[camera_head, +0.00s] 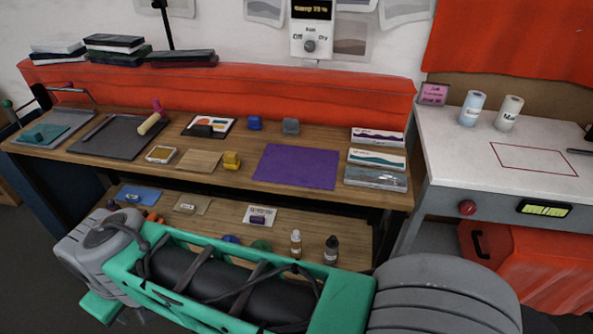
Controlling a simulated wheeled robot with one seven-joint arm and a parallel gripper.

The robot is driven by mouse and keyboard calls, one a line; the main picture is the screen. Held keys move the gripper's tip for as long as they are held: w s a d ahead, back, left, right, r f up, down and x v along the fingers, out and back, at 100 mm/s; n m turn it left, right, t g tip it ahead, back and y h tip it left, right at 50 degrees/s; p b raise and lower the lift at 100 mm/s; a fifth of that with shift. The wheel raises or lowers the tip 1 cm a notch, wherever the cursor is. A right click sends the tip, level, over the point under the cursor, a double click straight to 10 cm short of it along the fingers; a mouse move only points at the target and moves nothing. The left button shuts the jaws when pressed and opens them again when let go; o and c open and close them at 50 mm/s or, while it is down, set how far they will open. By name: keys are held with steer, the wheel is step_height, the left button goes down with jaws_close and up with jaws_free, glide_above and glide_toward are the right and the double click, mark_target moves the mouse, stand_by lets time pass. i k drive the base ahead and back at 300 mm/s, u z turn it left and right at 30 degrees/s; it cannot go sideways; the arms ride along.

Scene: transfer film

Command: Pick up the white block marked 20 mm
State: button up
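No block with a readable 20 mm mark shows in the head view. A small pale block (186,206) lies on a tan sheet on the lower shelf, and another small whitish piece (132,198) lies on a blue sheet to its left. Both are too small to read any mark on them. My green and grey arm (335,303) crosses the bottom of the view and hides the front of the lower shelf. My gripper is not in view.
The wooden bench (115,170) holds a purple sheet (297,167), a yellow block (231,160), a blue block (254,123) and a grey block (290,126). Two small bottles stand on the lower shelf at right. A white table (450,150) with two cylinders stands further right.

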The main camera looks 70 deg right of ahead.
mark_target(392, 180)
steer(key=u, duration=0.9)
steer(key=k, duration=1.75)
steer(key=z, duration=1.15)
